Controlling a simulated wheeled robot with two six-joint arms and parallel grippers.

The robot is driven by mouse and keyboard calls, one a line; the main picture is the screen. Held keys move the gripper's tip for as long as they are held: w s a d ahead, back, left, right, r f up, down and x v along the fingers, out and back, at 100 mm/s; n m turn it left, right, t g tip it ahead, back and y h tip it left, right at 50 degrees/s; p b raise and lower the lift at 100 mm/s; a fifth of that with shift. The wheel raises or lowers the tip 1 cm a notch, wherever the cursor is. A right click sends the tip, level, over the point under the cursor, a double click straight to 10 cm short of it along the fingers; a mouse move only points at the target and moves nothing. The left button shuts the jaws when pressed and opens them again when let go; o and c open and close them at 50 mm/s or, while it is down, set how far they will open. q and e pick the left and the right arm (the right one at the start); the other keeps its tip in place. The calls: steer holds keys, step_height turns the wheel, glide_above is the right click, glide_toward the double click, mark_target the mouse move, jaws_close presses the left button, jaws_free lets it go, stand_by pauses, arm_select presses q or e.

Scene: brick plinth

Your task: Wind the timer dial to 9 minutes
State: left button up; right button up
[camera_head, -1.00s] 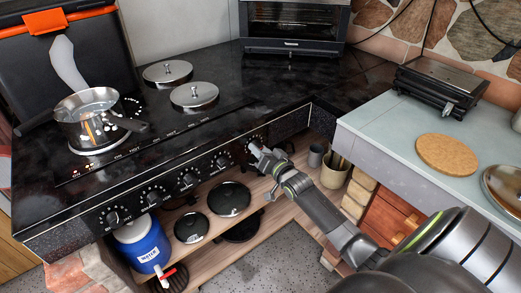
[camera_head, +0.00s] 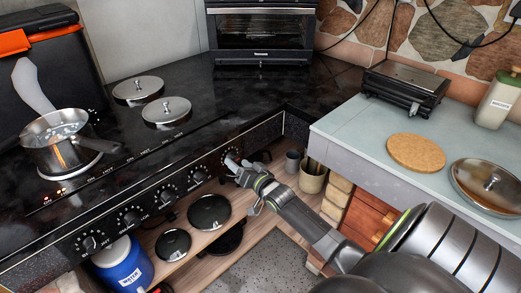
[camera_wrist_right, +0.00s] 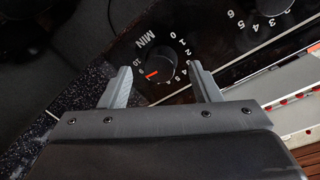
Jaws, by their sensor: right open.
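The timer dial (camera_head: 231,154) is the rightmost knob on the stove's front panel. In the right wrist view it is a round dark knob (camera_wrist_right: 165,66) marked MIN, with numbers around it. My left gripper is out of view.
More knobs (camera_head: 129,217) line the stove front to the left. A saucepan (camera_head: 58,139) sits on the black cooktop. Pans (camera_head: 209,212) and a blue water jug (camera_head: 123,264) are on the shelf below. A pale counter (camera_head: 345,128) stands to the right.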

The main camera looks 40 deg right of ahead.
steer(key=s+r+p, duration=0.1)
steer(key=s+p, duration=0.5)
steer(key=s, duration=0.9)
steer(key=shift+s, duration=0.35)
steer(key=shift+a, duration=0.1)
steer(key=s+d+f+n+g+h, duration=0.1)
steer(key=s+f+g, duration=0.4)
steer(key=f, duration=0.7)
steer(key=s+f+n+g+h, duration=0.15)
steer(key=s+f, duration=0.45)
steer(key=f, duration=0.7)
steer(key=s+a+f+n+g, duration=0.1)
steer(key=s+a+f+g, duration=0.1)
steer(key=s+f, duration=0.3)
steer(key=s+a+f+n+g+y, duration=0.1)
steer(key=s+a+f+g, duration=0.2)
steer(key=s, duration=0.9)
steer(key=s+a+f+n+g+y, duration=0.1)
steer(key=s+a+f+g, duration=0.2)
steer(key=s+f, duration=0.4)
steer(key=shift+s+a+f+n+g, duration=0.15)
steer(key=shift+s+f+n+g, duration=0.2)
steer(key=shift+s+g, duration=0.35)
